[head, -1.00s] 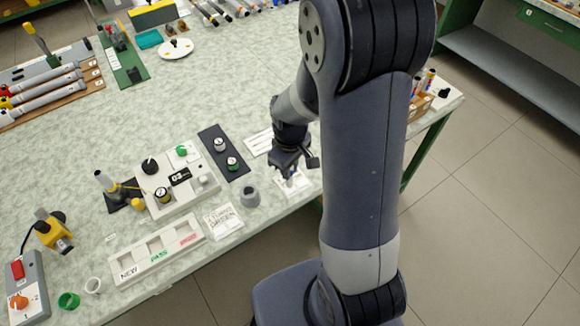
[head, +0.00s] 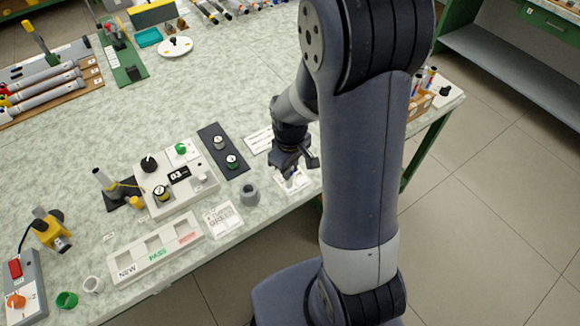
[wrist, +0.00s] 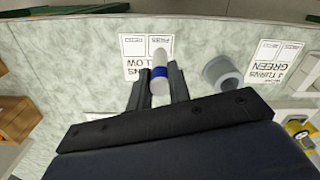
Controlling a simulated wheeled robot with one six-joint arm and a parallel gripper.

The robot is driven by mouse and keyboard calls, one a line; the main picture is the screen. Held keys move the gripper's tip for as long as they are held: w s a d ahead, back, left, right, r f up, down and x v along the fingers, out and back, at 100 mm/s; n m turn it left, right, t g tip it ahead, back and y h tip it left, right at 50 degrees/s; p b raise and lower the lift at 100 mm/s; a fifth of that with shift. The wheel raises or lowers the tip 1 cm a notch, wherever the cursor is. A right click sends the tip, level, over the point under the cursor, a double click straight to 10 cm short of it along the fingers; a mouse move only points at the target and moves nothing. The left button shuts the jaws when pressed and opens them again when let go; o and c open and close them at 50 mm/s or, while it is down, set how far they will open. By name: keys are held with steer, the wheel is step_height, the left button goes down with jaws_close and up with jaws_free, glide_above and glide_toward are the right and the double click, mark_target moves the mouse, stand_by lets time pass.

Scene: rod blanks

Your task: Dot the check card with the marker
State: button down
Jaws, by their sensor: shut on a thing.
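My gripper (wrist: 160,92) is shut on a marker (wrist: 160,62), which has a white body and a blue band. In the head view my gripper (head: 292,166) is over a white printed card (head: 291,184) near the table's front edge. In the wrist view this card (wrist: 133,52) lies behind the marker, with boxes and the partly covered words "TURNS" and "YELLOW". I cannot tell whether the marker touches it. A second card (head: 222,218), reading "GREEN", lies to the left; it also shows in the wrist view (wrist: 273,62). Which one is the check card is unclear.
A grey cup (head: 249,194) stands between the two cards, close to my gripper. A control box (head: 178,187), a dark strip with two knobs (head: 224,150) and a labelled tray (head: 157,249) are to the left. A wooden marker holder (head: 420,103) stands at the right edge.

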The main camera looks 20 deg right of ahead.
stand_by(0.4)
steer(key=shift+r+p, duration=3.2)
steer(key=shift+r, duration=0.85)
steer(key=shift+a, duration=0.1)
